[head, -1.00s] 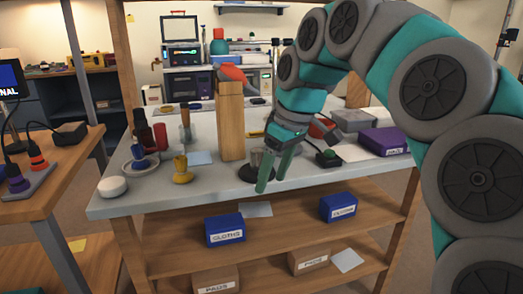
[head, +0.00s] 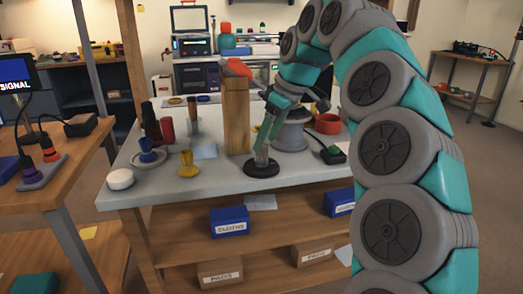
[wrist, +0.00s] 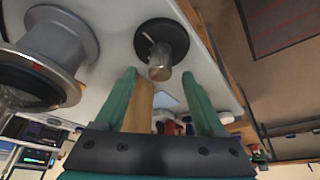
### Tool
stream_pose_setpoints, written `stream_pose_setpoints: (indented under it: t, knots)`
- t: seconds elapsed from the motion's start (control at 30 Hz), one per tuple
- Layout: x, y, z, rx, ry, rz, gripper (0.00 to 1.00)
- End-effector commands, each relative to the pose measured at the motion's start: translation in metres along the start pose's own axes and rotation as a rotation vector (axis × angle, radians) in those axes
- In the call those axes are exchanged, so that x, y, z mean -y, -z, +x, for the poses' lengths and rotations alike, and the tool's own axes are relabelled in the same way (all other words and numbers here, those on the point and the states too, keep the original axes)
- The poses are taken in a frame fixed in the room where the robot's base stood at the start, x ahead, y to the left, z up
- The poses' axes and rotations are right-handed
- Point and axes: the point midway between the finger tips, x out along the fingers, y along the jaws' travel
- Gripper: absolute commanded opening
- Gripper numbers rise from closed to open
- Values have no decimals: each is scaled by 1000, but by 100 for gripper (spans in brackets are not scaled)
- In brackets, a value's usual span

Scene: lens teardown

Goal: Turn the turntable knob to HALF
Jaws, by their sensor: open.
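A round black base with a short metal post (head: 262,157) stands near the table's front edge. In the wrist view the metal post (wrist: 160,66) rises from the black disc (wrist: 160,36), which carries a short white mark. It looks like the knob; no HALF label is readable. My gripper (head: 264,147) points down at the post in the head view. In the wrist view my gripper (wrist: 160,76) is open, with the post just beyond and between its fingertips. Contact cannot be told. A grey flanged drum (head: 290,135), possibly the turntable, stands behind right; it also shows in the wrist view (wrist: 58,42).
A wooden post (head: 236,118) with a red-orange top stands close left of my gripper. A red ring-shaped item (head: 327,123) and a black box with a green button (head: 333,154) lie to the right. A yellow piece (head: 187,164) and a white puck (head: 120,179) are at left.

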Motion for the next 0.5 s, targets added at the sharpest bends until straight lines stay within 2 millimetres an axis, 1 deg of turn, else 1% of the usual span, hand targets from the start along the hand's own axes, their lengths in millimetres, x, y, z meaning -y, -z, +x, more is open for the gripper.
stream_pose_setpoints:
  t: [0.1,0.3,0.5]
  knots:
    - [2,-1,16,3,6,-2,72]
    - [1,0,37,1,4,0,72]
    - [1,0,47,0,1,0,72]
